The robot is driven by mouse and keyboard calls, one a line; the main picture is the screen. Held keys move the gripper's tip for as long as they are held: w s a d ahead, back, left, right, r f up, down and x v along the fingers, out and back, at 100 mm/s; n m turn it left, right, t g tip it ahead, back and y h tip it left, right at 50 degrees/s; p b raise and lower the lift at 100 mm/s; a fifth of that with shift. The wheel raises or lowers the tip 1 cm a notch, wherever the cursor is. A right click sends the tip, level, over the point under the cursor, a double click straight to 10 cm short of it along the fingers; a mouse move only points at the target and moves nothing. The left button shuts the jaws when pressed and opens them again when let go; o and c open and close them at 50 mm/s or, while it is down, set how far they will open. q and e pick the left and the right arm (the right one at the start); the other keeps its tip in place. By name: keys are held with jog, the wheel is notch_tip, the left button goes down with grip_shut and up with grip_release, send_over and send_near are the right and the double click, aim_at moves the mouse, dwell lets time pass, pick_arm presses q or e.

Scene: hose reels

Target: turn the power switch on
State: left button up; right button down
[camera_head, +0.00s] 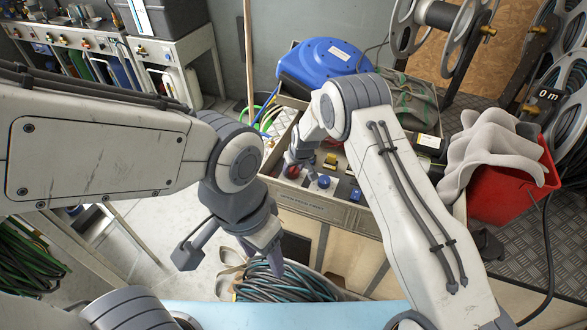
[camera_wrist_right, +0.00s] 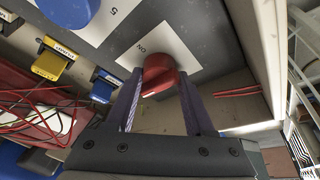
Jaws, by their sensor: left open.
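A red knob (camera_wrist_right: 158,75) sits on a white label reading ON in the right wrist view. It also shows at the left end of the control panel in the head view (camera_head: 292,172). My right gripper (camera_wrist_right: 160,92) has one finger on each side of the red knob, close to it; I cannot tell whether they press on it. In the head view the right gripper (camera_head: 297,160) reaches down over the panel's left end. My left gripper (camera_head: 232,262) is open and empty, pointing down in front of the bench, apart from the panel.
A blue knob (camera_head: 324,181) stands beside the red one, on a label with a 5. Small yellow (camera_wrist_right: 52,62) and blue (camera_wrist_right: 102,88) parts lie nearby. A blue hose reel (camera_head: 325,62) is behind the panel. A red bin (camera_head: 520,190) stands at the right. Coiled hoses (camera_head: 285,285) lie below.

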jog(key=shift+d+m, duration=0.1)
jog(key=shift+m, duration=0.2)
jog(key=shift+f+m+h+b, duration=0.1)
jog(key=shift+m+h+b, duration=0.2)
jog(key=shift+m+b, duration=0.5)
jog(key=m+b, duration=0.2)
jog(key=b, duration=0.2)
jog(key=m+h+b, duration=0.1)
jog(key=m+b, duration=0.1)
jog(key=b, duration=0.2)
jog(key=shift+w+f+t+h+b, duration=0.1)
jog(key=shift+f+t+h+b, duration=0.05)
jog(key=shift+t+h+b, duration=0.15)
jog(key=shift+r+m+h+b, duration=0.3)
jog(key=shift+m+b, duration=0.5)
jog(key=shift+b, duration=0.1)
jog(key=shift+a+r, duration=0.1)
jog(key=shift+a, duration=0.1)
jog(key=shift+c, duration=2)
grip_release()
jog(key=shift+o, duration=0.5)
